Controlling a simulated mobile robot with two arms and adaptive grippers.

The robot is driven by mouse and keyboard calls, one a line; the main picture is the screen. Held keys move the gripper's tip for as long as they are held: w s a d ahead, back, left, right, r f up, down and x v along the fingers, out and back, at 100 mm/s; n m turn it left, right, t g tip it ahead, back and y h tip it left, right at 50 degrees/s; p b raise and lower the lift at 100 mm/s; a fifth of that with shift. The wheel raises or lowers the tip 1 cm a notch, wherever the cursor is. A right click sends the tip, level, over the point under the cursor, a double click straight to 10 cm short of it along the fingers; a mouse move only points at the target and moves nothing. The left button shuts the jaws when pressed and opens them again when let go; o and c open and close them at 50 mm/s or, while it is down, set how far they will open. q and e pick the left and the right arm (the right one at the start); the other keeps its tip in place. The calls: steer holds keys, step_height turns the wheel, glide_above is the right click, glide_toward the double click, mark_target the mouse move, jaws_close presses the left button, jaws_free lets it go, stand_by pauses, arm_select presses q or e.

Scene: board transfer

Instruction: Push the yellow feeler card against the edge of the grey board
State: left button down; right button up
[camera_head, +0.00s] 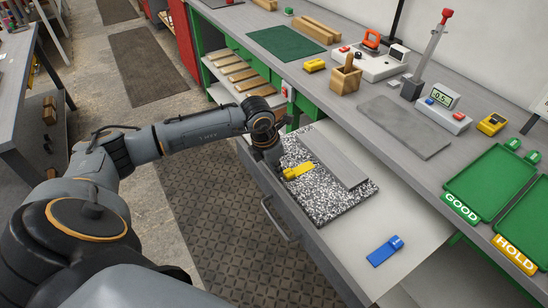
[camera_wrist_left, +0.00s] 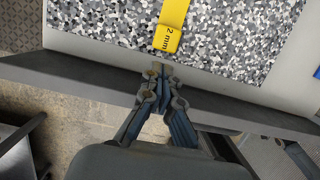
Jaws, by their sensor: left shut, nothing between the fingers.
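The yellow feeler card (camera_head: 301,170) lies flat on a black-and-white speckled plate (camera_head: 338,205) in the head view. Its near end, marked "2 mm", shows in the left wrist view (camera_wrist_left: 172,25). The grey board (camera_head: 328,157) lies on the same plate, just beyond the card. The card's far end is close to the board's near edge; I cannot tell whether they touch. My left gripper (camera_head: 278,168) is shut and empty at the card's near end. In the left wrist view its fingertips (camera_wrist_left: 157,70) are just short of the card. My right gripper is not in view.
A blue card (camera_head: 385,250) lies on the pale drawer surface right of the plate. The workbench behind holds a grey mat (camera_head: 405,127), a gauge display (camera_head: 443,110), and green GOOD (camera_head: 490,180) and HOLD trays. A drawer handle (camera_head: 280,220) sticks out in front.

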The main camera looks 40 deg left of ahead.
mark_target(292, 171)
arm_select(q)
steer(key=shift+x, duration=1.55)
steer(key=w+b, duration=0.1)
steer(key=w+d+b, duration=0.1)
steer(key=w+b, duration=0.1)
steer(key=w, duration=0.1)
steer(key=shift+w+d+f, duration=0.1)
steer(key=shift+d+f, duration=0.05)
steer(key=shift+d, duration=0.25)
steer(key=shift+w, duration=0.15)
steer(key=shift+r, duration=0.2)
